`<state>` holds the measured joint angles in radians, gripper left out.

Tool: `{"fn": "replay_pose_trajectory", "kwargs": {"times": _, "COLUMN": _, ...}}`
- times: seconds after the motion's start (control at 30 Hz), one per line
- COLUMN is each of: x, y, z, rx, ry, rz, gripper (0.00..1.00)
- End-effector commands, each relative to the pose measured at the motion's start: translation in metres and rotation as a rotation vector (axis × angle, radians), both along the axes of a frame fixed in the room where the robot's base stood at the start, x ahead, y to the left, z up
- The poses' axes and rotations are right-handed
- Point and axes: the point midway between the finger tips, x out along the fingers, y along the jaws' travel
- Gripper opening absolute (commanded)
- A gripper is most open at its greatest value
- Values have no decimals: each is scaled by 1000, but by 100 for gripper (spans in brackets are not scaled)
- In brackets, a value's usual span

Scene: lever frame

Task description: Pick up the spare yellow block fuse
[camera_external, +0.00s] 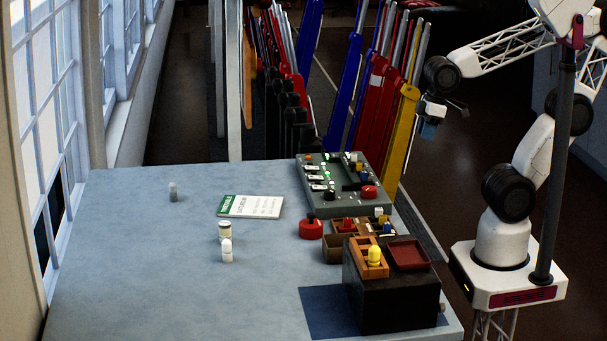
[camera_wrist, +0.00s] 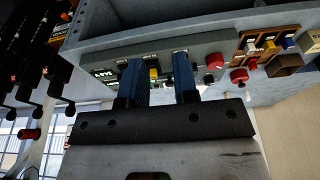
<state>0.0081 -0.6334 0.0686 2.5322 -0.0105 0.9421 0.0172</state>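My gripper (camera_wrist: 157,60) is open; its two blue fingers stand apart with nothing held between them. In the external view my gripper (camera_external: 431,122) is raised high at the right, well away from the table. A small yellow block (camera_wrist: 270,46) sits in the wooden fuse tray (camera_wrist: 250,36), between a white and a blue block, in the wrist view. Another yellow piece (camera_wrist: 153,75) sits in the grey panel (camera_wrist: 207,49), seen between my fingers.
A black box (camera_external: 385,300) at the table's front right carries an orange holder with a rounded yellow piece (camera_external: 375,254) and a dark red tray (camera_external: 409,254). A red button (camera_external: 311,228), card (camera_external: 251,206) and white bottles (camera_external: 227,251) stand nearby. The left table is mostly clear.

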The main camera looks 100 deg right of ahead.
Motion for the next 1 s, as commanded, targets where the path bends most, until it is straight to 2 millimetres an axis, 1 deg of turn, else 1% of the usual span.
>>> {"fn": "replay_pose_trajectory", "kwargs": {"times": 0.27, "x": 4, "y": 4, "z": -1, "rx": 9, "ry": -11, "rz": 10, "gripper": 28}}
{"fn": "replay_pose_trajectory", "kwargs": {"times": 0.43, "x": 17, "y": 20, "z": -7, "rx": 44, "ry": -57, "rz": 48, "gripper": 28}}
{"fn": "replay_pose_trajectory", "kwargs": {"times": 0.57, "x": 34, "y": 43, "z": -14, "rx": 89, "ry": -121, "rz": 92, "gripper": 28}}
{"fn": "replay_pose_trajectory", "kwargs": {"times": 0.8, "x": 69, "y": 94, "z": -28, "rx": 184, "ry": -273, "rz": 166, "gripper": 28}}
{"fn": "replay_pose_trajectory", "kwargs": {"times": 1.0, "x": 93, "y": 134, "z": -37, "rx": 243, "ry": -400, "rz": 196, "gripper": 28}}
